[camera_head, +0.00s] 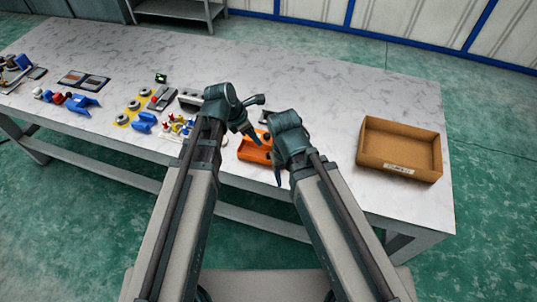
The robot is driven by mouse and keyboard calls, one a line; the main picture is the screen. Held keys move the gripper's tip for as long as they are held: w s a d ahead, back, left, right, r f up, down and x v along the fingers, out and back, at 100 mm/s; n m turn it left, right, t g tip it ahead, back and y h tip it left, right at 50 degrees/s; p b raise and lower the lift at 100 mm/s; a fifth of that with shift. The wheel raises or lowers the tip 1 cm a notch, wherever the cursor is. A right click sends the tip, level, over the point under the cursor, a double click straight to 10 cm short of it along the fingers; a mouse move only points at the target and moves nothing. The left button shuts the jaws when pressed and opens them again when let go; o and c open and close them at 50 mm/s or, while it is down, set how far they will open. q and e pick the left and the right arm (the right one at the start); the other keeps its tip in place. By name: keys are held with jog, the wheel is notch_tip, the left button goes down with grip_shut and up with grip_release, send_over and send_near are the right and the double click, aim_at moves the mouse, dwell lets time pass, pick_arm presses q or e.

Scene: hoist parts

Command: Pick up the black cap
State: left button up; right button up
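An orange tray (252,153) lies on the table near its front edge, partly covered by my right gripper. Small dark round parts, possibly black caps (267,155), show in it beside that gripper; they are too small to tell for sure. My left gripper (256,120) is above the table behind the tray, with its fingers spread apart and nothing seen between them. My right gripper (277,170) hangs over the tray's right side. One finger points down; the other is hidden, so its opening does not show.
An empty-looking brown box (400,148) stands at the right of the white table (330,90). Several blue, yellow, red and grey parts (145,105) crowd the left and middle. The back of the table is clear.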

pick_arm(q)
jog(key=b, duration=0.7)
send_over(268, 154)
jog(key=s+a, duration=0.1)
jog(key=a, duration=0.1)
notch_tip(268, 154, down, 7)
jog(key=shift+f, duration=0.1)
jog(key=shift+d+f, duration=0.15)
jog(key=b+x, duration=0.5)
jog(key=shift+w+a+f, duration=0.1)
jog(key=shift+a+f, duration=0.1)
jog(key=shift+r, duration=0.1)
grip_shut()
